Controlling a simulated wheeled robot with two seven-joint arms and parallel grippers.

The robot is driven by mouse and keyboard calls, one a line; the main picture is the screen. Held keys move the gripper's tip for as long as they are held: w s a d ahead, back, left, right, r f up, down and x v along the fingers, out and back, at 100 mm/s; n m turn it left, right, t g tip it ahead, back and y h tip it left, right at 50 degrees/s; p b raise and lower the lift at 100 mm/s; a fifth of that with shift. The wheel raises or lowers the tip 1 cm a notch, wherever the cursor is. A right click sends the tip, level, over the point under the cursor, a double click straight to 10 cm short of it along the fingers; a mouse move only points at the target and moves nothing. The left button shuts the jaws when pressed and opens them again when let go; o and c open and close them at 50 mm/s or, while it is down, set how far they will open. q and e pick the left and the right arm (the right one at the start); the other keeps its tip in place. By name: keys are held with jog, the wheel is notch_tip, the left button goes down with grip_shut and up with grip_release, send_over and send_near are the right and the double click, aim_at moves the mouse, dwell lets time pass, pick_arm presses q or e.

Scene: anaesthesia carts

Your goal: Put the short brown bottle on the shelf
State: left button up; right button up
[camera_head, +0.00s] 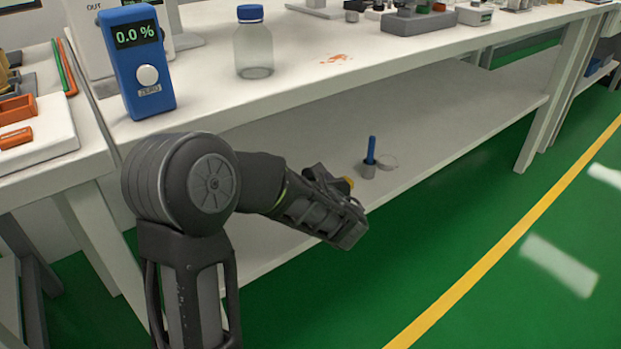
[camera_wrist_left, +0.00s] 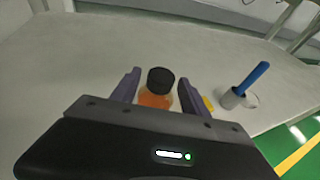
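The short brown bottle (camera_wrist_left: 156,101), orange-brown with a black cap (camera_wrist_left: 161,78), shows upright in the left wrist view. It stands between the two fingers of my left gripper (camera_wrist_left: 159,82), with narrow gaps seeming to show on both sides. In the head view my left gripper (camera_head: 325,207) is low over the front of the white lower shelf (camera_head: 440,112), and its body hides the bottle. Whether the bottle's base touches the shelf is hidden. My right gripper is in neither view.
On the lower shelf, right of the gripper, are a small grey cup (camera_head: 368,170) with a blue stick, a clear round dish (camera_head: 387,161) and a yellow item (camera_head: 346,185). The white worktop (camera_head: 300,84) above carries a blue-capped bottle (camera_head: 253,45) and a blue meter (camera_head: 138,62).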

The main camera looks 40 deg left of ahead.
pick_arm(q)
jog(key=shift+r, duration=0.25)
jog(key=shift+s+d+p, duration=0.15)
jog(key=shift+d+p, duration=0.1)
jog(key=shift+p, duration=0.1)
jog(key=p+v, duration=0.4)
jog(key=v, duration=0.7)
jog(key=shift+s, duration=0.2)
